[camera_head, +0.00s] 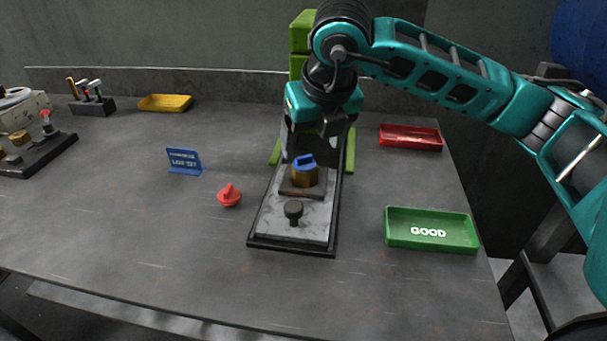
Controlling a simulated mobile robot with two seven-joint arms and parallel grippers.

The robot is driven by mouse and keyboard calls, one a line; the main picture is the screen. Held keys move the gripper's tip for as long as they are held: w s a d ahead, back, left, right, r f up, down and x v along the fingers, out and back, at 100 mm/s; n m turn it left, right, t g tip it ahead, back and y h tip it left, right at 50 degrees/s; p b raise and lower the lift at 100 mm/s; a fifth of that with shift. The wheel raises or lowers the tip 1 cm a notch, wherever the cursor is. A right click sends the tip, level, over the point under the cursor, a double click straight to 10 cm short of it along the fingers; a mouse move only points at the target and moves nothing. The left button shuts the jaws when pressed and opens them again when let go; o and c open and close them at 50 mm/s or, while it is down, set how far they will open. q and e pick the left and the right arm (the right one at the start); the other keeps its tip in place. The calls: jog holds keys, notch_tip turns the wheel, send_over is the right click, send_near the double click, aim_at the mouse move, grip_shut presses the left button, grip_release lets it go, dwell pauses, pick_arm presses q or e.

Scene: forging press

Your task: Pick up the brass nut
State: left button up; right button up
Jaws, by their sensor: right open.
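The brass nut (305,177) sits on a dark square plate on the grey press bed (290,219), near the middle of the table. A blue piece (304,161) lies on top of it, and I cannot tell whether it is part of the nut. My right gripper (318,132) comes down from the teal arm over the press bed, a little above and behind the nut in the picture. It is open, and its fingers are dark and partly hard to make out. My left gripper does not show.
The green GOOD tray (432,230) and a red tray (410,138) stand at the right. A red knob (229,195) and a blue sign (184,161) stand left of the press. A yellow tray (165,103) and a tool holder (92,106) are at the back left. The front table is clear.

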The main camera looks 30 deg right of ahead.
aim_at(305, 163)
jog(key=shift+x, duration=3.55)
jog(key=shift+a+r, duration=0.1)
jog(key=shift+a, duration=0.05)
grip_shut()
